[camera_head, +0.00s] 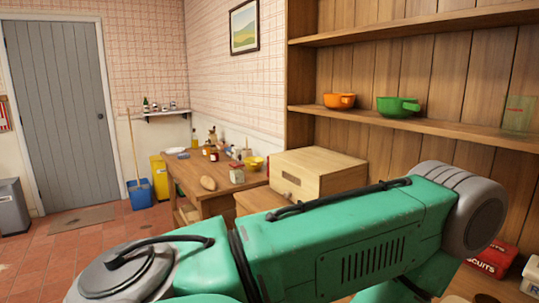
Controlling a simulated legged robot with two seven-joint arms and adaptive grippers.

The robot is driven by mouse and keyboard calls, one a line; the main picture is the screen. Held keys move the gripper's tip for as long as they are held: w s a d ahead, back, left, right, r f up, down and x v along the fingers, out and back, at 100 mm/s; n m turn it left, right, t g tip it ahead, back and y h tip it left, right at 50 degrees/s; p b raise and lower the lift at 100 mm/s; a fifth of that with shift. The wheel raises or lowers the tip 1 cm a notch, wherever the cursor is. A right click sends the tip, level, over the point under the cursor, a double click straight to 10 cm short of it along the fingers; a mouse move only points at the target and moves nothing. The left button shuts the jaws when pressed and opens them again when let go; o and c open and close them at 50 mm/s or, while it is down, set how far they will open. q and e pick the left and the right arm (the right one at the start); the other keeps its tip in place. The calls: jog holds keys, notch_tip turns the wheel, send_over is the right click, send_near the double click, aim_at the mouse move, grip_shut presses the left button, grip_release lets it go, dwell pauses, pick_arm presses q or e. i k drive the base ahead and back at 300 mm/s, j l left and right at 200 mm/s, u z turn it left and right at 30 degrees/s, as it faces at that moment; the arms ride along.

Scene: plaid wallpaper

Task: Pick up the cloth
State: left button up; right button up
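I see no cloth that I can make out for certain. A small whitish flat thing (176,150) lies at the far left end of the wooden table (226,184); it is too small to tell whether it is a cloth or a plate. Neither of my grippers is in view. A large teal link with grey ends, part of my own body, crosses the lower middle and right of the head view and hides what is behind it.
Orange (339,101) and green (397,106) bowls sit on a shelf. A blue bucket (140,194) stands left.

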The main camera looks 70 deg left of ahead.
aim_at(185, 156)
jog(key=u, duration=2.9)
jog(key=i+j+u, duration=0.3)
jog(key=i, duration=0.35)
jog(key=i+u, duration=0.25)
jog(key=i, duration=2.35)
jog(key=j+u, duration=0.05)
